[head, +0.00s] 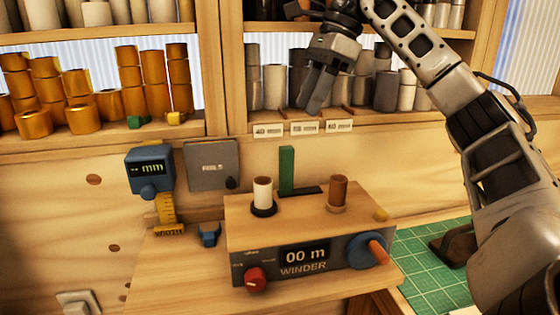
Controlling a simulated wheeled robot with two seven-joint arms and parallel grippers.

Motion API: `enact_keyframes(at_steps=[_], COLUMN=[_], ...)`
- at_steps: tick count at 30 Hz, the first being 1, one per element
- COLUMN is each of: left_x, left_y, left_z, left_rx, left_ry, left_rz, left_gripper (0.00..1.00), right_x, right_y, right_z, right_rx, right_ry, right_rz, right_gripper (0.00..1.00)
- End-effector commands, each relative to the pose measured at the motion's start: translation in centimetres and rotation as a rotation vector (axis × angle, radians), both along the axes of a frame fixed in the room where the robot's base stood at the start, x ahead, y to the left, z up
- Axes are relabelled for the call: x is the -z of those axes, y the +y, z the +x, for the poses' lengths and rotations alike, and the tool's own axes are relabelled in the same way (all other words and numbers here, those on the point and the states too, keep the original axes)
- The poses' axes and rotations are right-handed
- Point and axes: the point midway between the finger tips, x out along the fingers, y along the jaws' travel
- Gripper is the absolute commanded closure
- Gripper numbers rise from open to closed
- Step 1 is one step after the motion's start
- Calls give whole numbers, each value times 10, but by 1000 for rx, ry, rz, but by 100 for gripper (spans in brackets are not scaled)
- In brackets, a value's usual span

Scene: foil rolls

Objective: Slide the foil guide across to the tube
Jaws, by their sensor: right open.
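The foil guide looks to be the green upright plate (287,170) on the wooden-topped winder (240,232), at the left end of a dark slot (308,191). A brown tube (338,190) stands upright to the right of the guide, apart from it. A white roll (263,192) stands on a black base to the left. My right gripper (311,101) is open and empty, above and behind the winder in front of the shelf, pointing down. It does not touch the guide. My left gripper is out of view.
The winder has a "00 m" display (305,256), a red knob (256,279) and a blue crank (368,250). A blue mm gauge (150,170) is at the left. Shelves with copper rolls (155,98) and grey rolls stand behind. A green cutting mat (430,268) lies right.

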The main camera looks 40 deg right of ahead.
Motion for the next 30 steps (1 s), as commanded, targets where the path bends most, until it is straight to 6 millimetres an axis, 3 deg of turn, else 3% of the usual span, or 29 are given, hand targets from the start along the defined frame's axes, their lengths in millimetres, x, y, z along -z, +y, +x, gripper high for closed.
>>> enact_keyframes(at_steps=[14, 18, 30], left_x=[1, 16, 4], left_y=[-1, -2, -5], left_z=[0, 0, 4], left_rx=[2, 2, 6], left_ry=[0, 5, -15], left_rz=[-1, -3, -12], left_gripper=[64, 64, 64], right_x=[48, 80, 120], right_y=[18, 27, 43], right_z=[9, 15, 23], right_rx=[-3, -4, 1], right_ry=[6, 5, 2], right_rz=[0, 1, -1], right_gripper=[59, 59, 59])
